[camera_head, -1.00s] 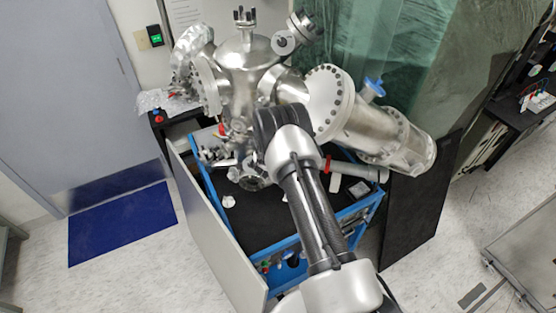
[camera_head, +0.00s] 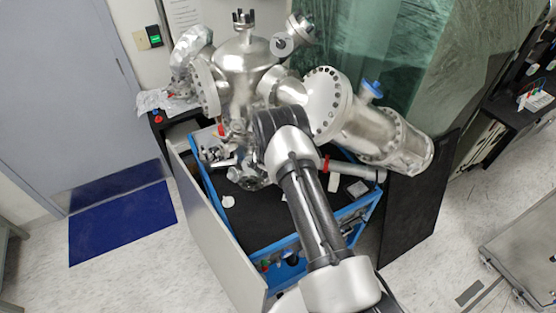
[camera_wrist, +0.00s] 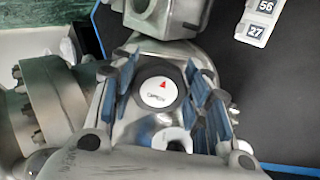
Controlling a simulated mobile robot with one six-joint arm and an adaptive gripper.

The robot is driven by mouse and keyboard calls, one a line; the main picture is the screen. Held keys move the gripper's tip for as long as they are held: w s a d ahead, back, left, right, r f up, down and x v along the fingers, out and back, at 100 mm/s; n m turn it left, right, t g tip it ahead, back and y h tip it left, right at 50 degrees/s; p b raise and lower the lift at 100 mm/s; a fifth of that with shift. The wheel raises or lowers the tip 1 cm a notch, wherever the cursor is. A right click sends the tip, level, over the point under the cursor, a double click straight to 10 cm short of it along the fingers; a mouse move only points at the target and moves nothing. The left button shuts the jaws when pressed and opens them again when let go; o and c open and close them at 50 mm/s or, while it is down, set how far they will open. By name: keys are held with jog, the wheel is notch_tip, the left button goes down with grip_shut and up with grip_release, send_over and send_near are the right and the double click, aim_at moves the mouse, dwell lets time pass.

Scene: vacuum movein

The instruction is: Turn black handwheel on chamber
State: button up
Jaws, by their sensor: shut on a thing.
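The black handwheel (camera_wrist: 158,90) shows in the wrist view as a dark round knob with a white centre disc and a red triangle. My gripper (camera_wrist: 165,84) has its blue-lined fingers on the left and right sides of the handwheel, closed on it. The steel chamber (camera_head: 247,68) stands at the upper middle of the head view. My arm comes from the lower right over the blue frame toward the chamber's lower part. In the head view, the handwheel and the fingertips are too small and crowded to make out.
A blue-edged frame with a black deck (camera_head: 250,215) lies under the chamber. A red-and-white tube (camera_head: 350,169) lies right of my arm. A large flanged steel cylinder (camera_head: 385,138) extends to the right. In the wrist view, a numbered white piece (camera_wrist: 258,20) sits at the upper right.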

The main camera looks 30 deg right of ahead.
jog(key=shift+n, duration=1.6)
jog(key=o, duration=1.1)
jog(key=v, duration=1.2)
